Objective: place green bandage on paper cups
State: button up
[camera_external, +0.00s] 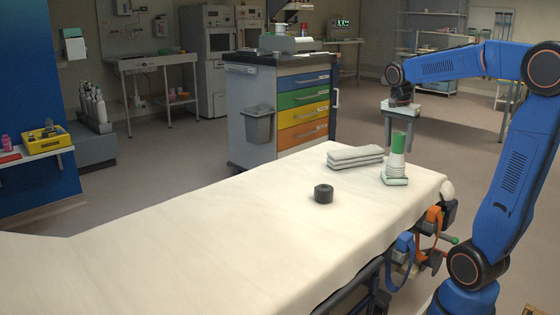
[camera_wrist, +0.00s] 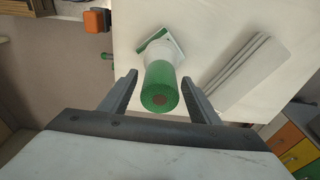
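The green bandage (camera_external: 398,142) is an upright roll at the top of the white stack of paper cups (camera_external: 396,168), near the right end of the stretcher. In the wrist view the bandage (camera_wrist: 160,88) shows end-on with a brown core, and the cups (camera_wrist: 186,48) show partly behind it. My gripper (camera_external: 402,147) points down over the stack, its fingers on either side of the bandage. The wrist view shows a gap between the bandage and each finger, so it is open. The contact between bandage and cups looks direct.
A white-and-green item (camera_external: 396,181) lies at the foot of the cups. Folded grey-white cloths (camera_external: 355,157) lie to the left, with a dark roll (camera_external: 323,194) nearer the front. The stretcher sheet (camera_external: 210,230) is clear further left. A drawer cart (camera_external: 300,105) stands behind.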

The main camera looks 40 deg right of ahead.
jog(key=r, duration=0.4)
jog(key=a+r, duration=0.1)
jog(key=r, duration=0.7)
jog(key=shift+a+r, duration=0.1)
jog(key=shift+a, duration=0.3)
jog(key=s+a+f+n+t+y, duration=0.1)
jog(key=s+a+f+n+t, duration=0.1)
jog(key=s+a+f+n, duration=0.5)
jog(key=s+a+f+n+t, duration=0.2)
jog(key=s+a+f+n, duration=0.5)
jog(key=s+f+n, duration=0.3)
notch_tip(320, 180, down, 3)
jog(key=shift+a+r+n+t+y, duration=0.15)
jog(key=shift+a+n+t+y, duration=0.25)
jog(key=shift+n, duration=0.1)
